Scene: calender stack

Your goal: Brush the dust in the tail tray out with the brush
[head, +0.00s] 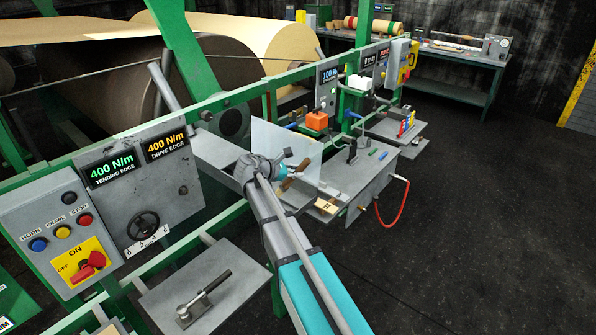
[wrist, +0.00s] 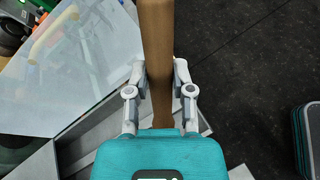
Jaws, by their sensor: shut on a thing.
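My gripper (wrist: 160,78) is shut on a brown wooden handle (wrist: 156,35), which I take to be the brush's. In the wrist view the handle runs up out of the frame; its bristles are not visible. In the head view my gripper (head: 283,173) is beside a clear upright panel (head: 270,138), with the brown handle (head: 292,180) showing at its jaws. A grey tray-like surface (head: 217,150) lies left of the panel; I cannot tell whether it is the tail tray. No dust can be made out.
The clear panel also fills the left of the wrist view (wrist: 75,65). The dark floor at right is open.

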